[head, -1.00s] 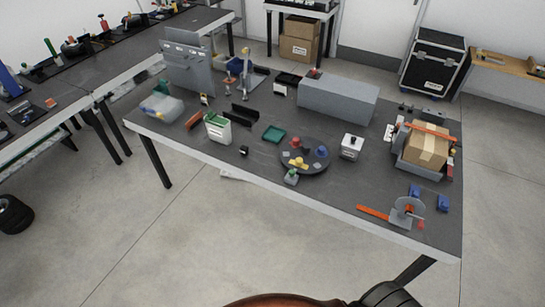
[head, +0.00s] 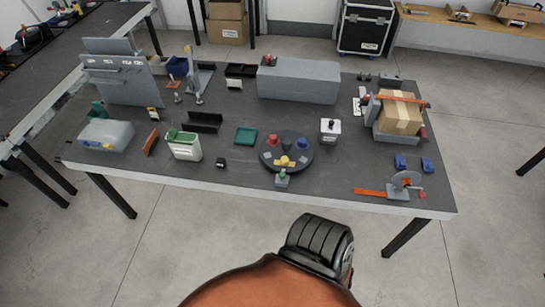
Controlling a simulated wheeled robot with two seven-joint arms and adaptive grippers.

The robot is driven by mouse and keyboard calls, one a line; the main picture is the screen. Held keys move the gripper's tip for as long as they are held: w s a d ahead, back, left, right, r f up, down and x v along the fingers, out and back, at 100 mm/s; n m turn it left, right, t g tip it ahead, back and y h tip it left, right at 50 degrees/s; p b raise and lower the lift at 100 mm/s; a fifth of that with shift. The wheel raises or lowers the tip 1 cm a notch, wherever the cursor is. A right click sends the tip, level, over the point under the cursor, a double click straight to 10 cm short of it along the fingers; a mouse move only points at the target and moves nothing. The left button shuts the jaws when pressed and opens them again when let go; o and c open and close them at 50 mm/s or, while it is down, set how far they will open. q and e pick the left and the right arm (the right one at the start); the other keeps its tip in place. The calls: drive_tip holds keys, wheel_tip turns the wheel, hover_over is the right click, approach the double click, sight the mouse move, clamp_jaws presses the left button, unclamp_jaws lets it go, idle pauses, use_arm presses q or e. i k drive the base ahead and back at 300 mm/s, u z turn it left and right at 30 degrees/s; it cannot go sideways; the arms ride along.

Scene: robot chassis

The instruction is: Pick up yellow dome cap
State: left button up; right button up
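The yellow dome cap (head: 284,161) is small in the head view. It sits at the front part of a round dark tray (head: 267,150) near the front edge of the table. A red cap (head: 273,140) and a blue cap (head: 301,143) are on the same tray, farther back. A small grey piece with a green top (head: 282,177) stands just in front of the tray. Neither of my grippers is in view.
The grey table (head: 225,175) also holds a green square tray (head: 245,136), a white bin (head: 185,151), a long grey block (head: 298,85) and a cardboard box (head: 400,117). Bare floor lies in front of the table.

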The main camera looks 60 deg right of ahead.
sight(284, 159)
drive_tip(key=z, duration=0.25)
drive_tip(key=i, duration=0.65)
drive_tip(key=z, duration=1.2)
drive_tip(key=i, duration=0.5)
drive_tip(key=z, duration=0.5)
